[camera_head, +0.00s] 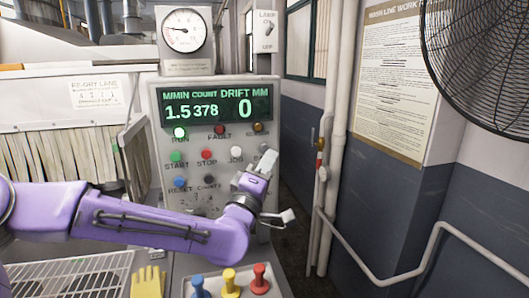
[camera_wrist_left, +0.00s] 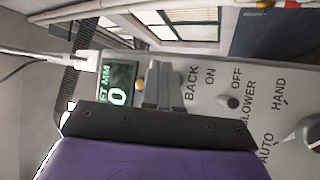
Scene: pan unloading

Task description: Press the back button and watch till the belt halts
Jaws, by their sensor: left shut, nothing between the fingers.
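The control panel (camera_head: 216,143) stands in the middle of the head view. Its green display (camera_head: 214,105) reads 1.5 M/MIN, count 378, drift 0, and the green RUN lamp (camera_head: 180,133) glows. My left gripper (camera_head: 267,161) is shut and empty at the panel's right side, right of the white JOG button (camera_head: 236,153). In the left wrist view its fingers (camera_wrist_left: 164,80) are together beside the word BACK (camera_wrist_left: 191,82). The back button itself is hidden behind them, so I cannot tell whether they touch it. My right gripper is out of view.
A re-dry lane machine (camera_head: 58,105) fills the left. Below the panel are blue, yellow and red handles (camera_head: 230,283) and a yellow glove (camera_head: 148,283). A wire rack (camera_head: 75,268) is at lower left. Pipes (camera_head: 333,130) and a fan (camera_head: 480,60) are at right.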

